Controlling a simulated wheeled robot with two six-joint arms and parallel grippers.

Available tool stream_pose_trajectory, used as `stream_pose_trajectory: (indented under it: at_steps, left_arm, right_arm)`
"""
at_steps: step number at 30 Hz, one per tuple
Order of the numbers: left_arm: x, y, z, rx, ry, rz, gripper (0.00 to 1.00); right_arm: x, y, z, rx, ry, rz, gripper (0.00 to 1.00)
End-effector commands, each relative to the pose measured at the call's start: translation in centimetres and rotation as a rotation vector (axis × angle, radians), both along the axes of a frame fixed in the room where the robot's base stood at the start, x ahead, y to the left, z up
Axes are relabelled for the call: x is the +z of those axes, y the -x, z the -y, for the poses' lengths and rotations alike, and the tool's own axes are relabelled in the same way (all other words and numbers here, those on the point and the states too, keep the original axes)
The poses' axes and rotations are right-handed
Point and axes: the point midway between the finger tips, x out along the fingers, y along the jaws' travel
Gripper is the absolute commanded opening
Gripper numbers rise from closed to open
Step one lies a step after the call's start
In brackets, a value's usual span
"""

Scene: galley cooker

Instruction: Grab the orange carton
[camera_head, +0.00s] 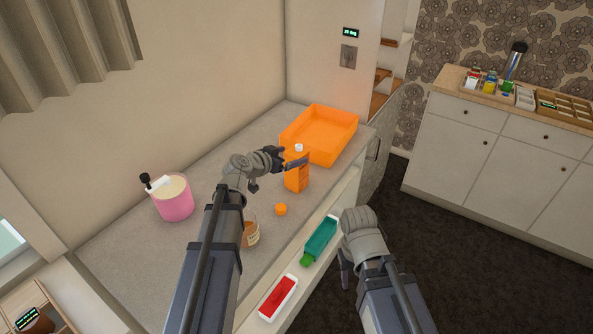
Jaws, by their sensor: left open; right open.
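The orange carton (297,178) stands upright on the grey counter, with a white cap on top. It stands just in front of an orange tray. My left gripper (296,161) is open at the carton's upper part, with a finger across its face. Whether both fingers touch the carton I cannot tell. My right gripper (345,272) is open and empty, low in front of the counter's edge, well away from the carton.
The orange tray (343,151) lies behind the carton. A pink tub (174,203), an orange round piece (281,209) and a partly hidden jar (251,236) stand on the counter. Green (320,238) and red (278,298) containers line the front edge. A white cabinet (482,165) stands right.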

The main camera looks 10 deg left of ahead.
Motion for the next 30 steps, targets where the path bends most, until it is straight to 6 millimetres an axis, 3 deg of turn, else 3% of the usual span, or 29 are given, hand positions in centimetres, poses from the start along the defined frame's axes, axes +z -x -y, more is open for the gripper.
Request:
stream_pose_trajectory:
  at_steps: [6,14,30]
  left_arm:
    - [-1.2,-2.8,1.6,-0.001,0.0,0.0,1.0]
    - [-1.1,-2.9,1.7,0.0,0.001,0.0,0.99]
    - [-1.1,-2.8,1.6,0.0,0.0,0.0,0.38]
  right_arm:
    - [-1.2,0.0,0.0,0.0,0.0,0.0,0.5]
    - [-1.1,0.0,0.0,0.0,0.0,0.0,0.5]
    - [-1.1,0.0,0.0,0.0,0.0,0.0,0.5]
